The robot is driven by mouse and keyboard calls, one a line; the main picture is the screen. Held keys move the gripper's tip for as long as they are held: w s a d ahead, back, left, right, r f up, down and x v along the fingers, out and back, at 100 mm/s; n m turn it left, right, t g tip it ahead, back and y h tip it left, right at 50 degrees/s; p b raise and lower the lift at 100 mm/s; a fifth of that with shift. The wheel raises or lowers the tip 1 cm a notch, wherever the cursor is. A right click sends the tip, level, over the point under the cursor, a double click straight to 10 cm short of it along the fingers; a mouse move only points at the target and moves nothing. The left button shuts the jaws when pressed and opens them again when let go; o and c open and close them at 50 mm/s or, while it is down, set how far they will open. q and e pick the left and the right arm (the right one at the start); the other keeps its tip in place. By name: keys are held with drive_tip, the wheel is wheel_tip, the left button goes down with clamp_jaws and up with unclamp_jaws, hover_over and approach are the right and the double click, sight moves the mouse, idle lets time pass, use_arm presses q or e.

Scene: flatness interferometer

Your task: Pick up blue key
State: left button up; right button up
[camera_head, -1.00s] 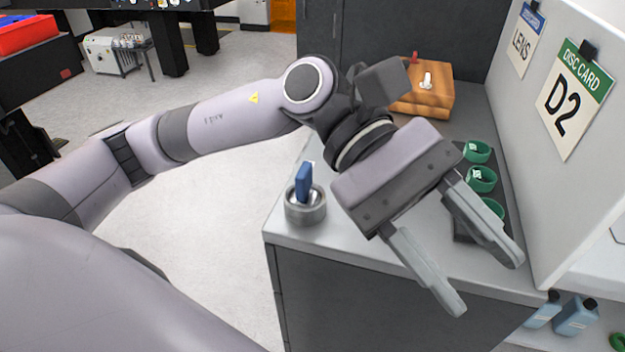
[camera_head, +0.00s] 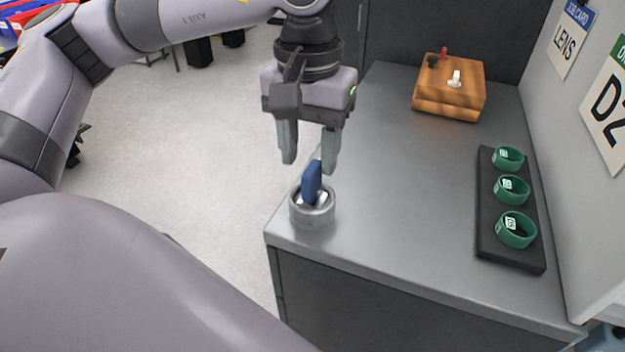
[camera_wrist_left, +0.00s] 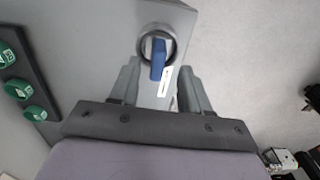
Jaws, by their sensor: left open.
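The blue key (camera_head: 312,181) stands upright in a round grey metal holder (camera_head: 312,214) near the left front corner of the grey counter. A white tag shows at the key. My left gripper (camera_head: 308,168) is open, its fingers pointing down just above and around the top of the key in the head view. In the left wrist view the key (camera_wrist_left: 158,60) and its holder (camera_wrist_left: 147,34) lie ahead between the two open fingers (camera_wrist_left: 160,85). I cannot tell whether a finger touches the key. My right gripper is not in view.
A black tray (camera_head: 487,235) with green rings (camera_head: 516,229) lies along the right of the counter. A wooden box (camera_head: 448,92) with small knobs stands at the back. A wall with cards (camera_head: 608,105) bounds the right. The middle of the counter (camera_head: 410,190) is clear.

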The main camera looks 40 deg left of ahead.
use_arm(q)
wheel_tip(320, 180, down, 4)
drive_tip(key=shift+w+f, duration=0.1)
clamp_jaws()
drive_tip(key=shift+d, duration=0.1)
wheel_tip(320, 180, up, 19)
drive_tip(key=p, duration=0.5)
hover_over(312, 167)
wheel_tip(312, 167, down, 9)
drive_tip(key=shift+w+r, duration=0.1)
drive_tip(key=shift+r, duration=0.1)
drive_tip(key=shift+f, duration=0.55)
drive_tip(key=shift+f+b, duration=0.35)
